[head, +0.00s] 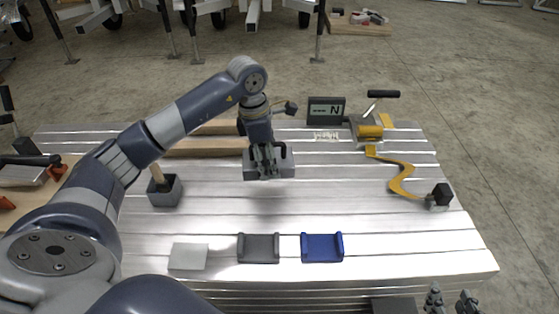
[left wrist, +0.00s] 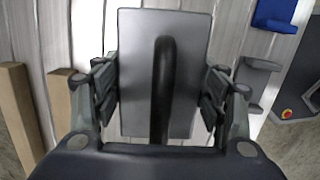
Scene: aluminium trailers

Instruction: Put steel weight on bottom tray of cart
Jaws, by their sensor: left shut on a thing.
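The steel weight (head: 285,166) is a grey block with a black handle, over the middle of the slatted metal table. My left gripper (head: 265,162) is shut on it from above. In the left wrist view the weight (left wrist: 135,80) fills the space between the fingers of my left gripper (left wrist: 163,95), with the handle along its middle. A dark shadow lies on the table in front of it. My right gripper (head: 452,299) shows only its fingertips at the lower right edge, apart and with nothing visible between them. I cannot make out a cart or its bottom tray.
A grey cradle (head: 258,250), a blue cradle (head: 322,250) and a flat light plate (head: 188,257) lie along the table's front. A grey box (head: 166,192) stands left. Wooden beams (head: 205,147), a display (head: 326,112) and a yellow tool (head: 370,132) are behind.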

